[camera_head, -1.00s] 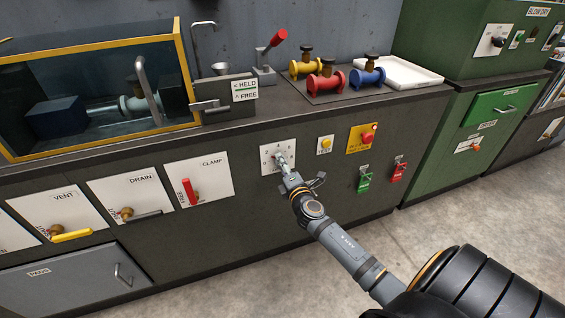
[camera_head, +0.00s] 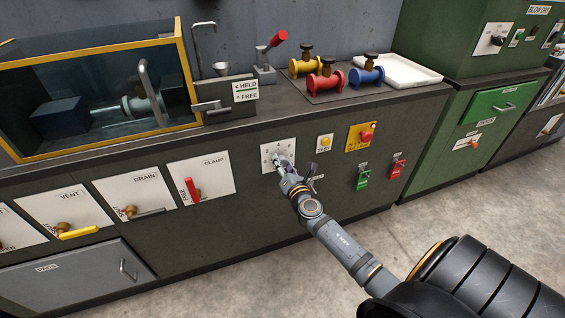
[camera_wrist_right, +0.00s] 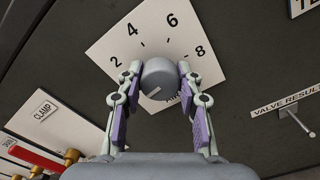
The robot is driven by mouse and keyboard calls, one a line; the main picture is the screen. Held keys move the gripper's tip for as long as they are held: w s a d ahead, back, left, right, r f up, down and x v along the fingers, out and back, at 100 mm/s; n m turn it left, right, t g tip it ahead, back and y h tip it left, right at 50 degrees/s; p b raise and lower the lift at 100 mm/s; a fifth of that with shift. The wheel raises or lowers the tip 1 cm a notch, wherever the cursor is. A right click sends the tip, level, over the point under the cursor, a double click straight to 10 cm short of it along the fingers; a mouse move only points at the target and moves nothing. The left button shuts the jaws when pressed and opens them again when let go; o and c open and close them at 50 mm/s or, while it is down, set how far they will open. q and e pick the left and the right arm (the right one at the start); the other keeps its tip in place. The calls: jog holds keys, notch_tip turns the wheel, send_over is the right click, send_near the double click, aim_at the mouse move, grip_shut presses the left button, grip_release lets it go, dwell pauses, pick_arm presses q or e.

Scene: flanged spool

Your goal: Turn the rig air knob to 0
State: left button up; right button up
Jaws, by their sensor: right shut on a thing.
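The rig air knob (camera_wrist_right: 159,76) is a round grey knob on a white dial plate (camera_wrist_right: 150,35), which also shows in the head view (camera_head: 267,154). In the right wrist view, the numerals 2, 4, 6 and 8 can be read, and the plate's lettering is partly covered. No 0 is visible; the left finger hides that part of the plate. A short pale mark on the knob's face sits toward its lower left. My right gripper (camera_head: 282,164) is shut on the knob, with a finger on either side of it. My left gripper is not in view.
The red clamp lever (camera_head: 193,189) is left of the dial. A yellow button (camera_head: 324,142), a red stop button (camera_head: 365,136) and green (camera_head: 363,180) and red (camera_head: 397,170) tags are to its right. Colored spools (camera_head: 326,80) stand on the counter above.

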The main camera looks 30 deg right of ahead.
jog(key=shift+f, duration=0.15)
dwell(0.3)
jog(key=o, duration=1.2)
jog(key=v, duration=1.2)
